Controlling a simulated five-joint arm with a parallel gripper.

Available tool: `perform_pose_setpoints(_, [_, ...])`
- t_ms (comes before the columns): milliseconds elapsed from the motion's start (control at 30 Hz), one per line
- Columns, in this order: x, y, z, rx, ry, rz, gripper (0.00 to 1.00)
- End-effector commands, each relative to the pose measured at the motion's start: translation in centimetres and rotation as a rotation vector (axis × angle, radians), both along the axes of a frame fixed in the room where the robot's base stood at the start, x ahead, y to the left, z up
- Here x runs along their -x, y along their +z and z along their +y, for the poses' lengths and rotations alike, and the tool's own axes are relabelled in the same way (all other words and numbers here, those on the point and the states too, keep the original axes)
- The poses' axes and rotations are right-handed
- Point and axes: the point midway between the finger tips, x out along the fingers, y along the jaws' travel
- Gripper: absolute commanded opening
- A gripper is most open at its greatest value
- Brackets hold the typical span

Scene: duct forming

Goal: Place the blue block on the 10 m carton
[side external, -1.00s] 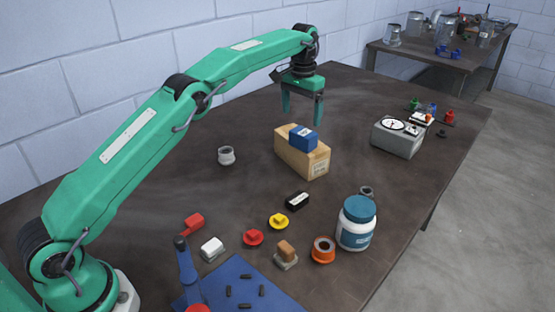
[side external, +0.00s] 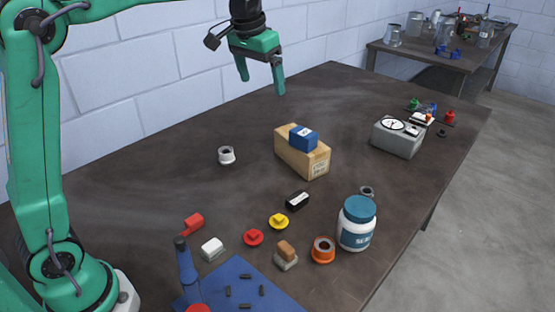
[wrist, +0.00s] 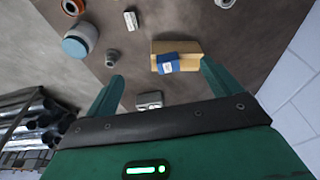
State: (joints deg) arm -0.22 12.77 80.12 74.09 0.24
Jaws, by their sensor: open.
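In the wrist view, the blue block (wrist: 168,63) lies at the near edge of the carton (wrist: 190,48), seen from above. My gripper (side external: 262,87) is open and empty, raised well clear of the carton and table in the side view. Its two green fingers are spread apart and touch nothing. I cannot read the carton's label at this size.
A grey gauge box (side external: 398,140) stands right of the carton. A white jar with a teal lid (side external: 355,225), an orange ring (side external: 323,250) and small coloured parts lie in front. A grey ring (side external: 227,155) sits left of the carton. The table's back-left area is clear.

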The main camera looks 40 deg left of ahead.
Motion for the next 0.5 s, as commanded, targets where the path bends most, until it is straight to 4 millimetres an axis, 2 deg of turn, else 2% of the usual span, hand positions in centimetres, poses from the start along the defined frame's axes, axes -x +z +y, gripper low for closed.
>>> perform_pose_setpoints(33, [1.3,0.5,0.0,0.0,0.0,-0.014,0.9])
perform_pose_setpoints(233, [6.1,0.9,-0.1,0.0,0.0,-0.06,0.9])
perform_pose_setpoints(500, [12.7,0.1,-0.1,0.0,0.0,-0.122,0.9])
